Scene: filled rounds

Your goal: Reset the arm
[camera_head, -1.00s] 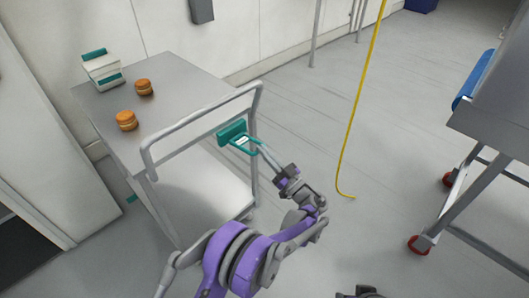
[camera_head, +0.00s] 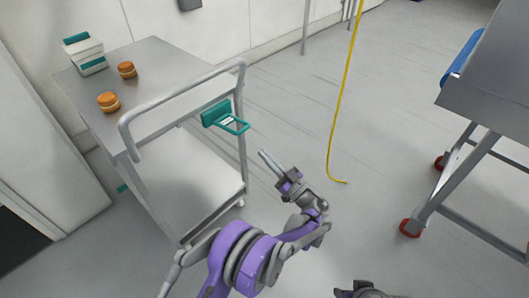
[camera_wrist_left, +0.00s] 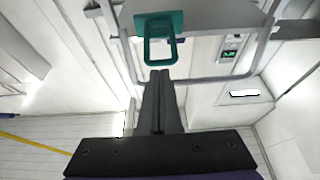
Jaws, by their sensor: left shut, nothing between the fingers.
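My left gripper (camera_head: 266,158) is shut and empty. It is in the open air to the right of the metal cart (camera_head: 160,60), below and to the right of a teal bracket with a loop handle (camera_head: 225,117) on the cart's side. In the left wrist view the shut fingers (camera_wrist_left: 159,80) point at the teal loop (camera_wrist_left: 159,40), with a small gap between them. A small dark part at the bottom edge of the head view (camera_head: 360,290) may belong to my right arm; its fingers do not show.
Two orange-brown round items (camera_head: 127,69) (camera_head: 109,102) and a white-and-teal box (camera_head: 84,55) stand on the cart top. A yellow cable (camera_head: 340,110) hangs to the floor. A metal table on red-wheeled legs (camera_head: 485,100) stands at right. Floor between is clear.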

